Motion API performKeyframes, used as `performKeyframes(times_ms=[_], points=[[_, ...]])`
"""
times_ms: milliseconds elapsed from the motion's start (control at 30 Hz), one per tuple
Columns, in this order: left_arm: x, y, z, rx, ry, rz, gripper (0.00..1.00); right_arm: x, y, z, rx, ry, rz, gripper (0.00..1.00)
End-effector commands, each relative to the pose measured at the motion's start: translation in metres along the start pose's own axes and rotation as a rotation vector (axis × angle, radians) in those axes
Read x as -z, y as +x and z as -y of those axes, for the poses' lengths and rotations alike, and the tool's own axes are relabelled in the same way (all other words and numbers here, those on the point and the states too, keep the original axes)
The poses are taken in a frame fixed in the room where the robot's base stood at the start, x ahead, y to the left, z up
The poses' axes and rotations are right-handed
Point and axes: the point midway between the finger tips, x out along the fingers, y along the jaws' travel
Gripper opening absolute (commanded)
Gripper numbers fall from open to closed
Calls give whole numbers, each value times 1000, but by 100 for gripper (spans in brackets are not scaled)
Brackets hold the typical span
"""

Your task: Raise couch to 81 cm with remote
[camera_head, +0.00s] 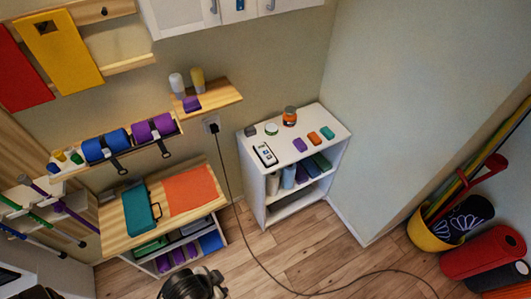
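A small white handset with a dark panel (265,153) lies on the left front of the white shelf unit's top; it looks like a remote, but its display is too small to read. The couch is not recognisable in this view, so its height cannot be read. A dark rounded mechanical part (193,284) shows at the bottom edge, and I cannot tell what it belongs to. No fingertips of my left or right gripper are visible, and nothing touches the handset.
The white shelf unit (333,125) also carries jars and small coloured blocks. A wooden bench (125,240) with folders stands left of it. A black cable (240,215) runs from a wall socket across the floor.

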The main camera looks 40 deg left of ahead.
Motion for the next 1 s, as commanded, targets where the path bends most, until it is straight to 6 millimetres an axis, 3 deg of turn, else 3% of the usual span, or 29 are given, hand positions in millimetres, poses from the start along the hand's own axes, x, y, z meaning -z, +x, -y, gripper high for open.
performKeyframes(times_ms=[400, 1000], points=[[0, 0, 2, 6, 6, 1, 0, 1, 0, 2, 5, 5, -3, 43], [1, 0, -1, -4, -7, -1, 0, 1, 0, -1, -3, -5, -2, 43]])
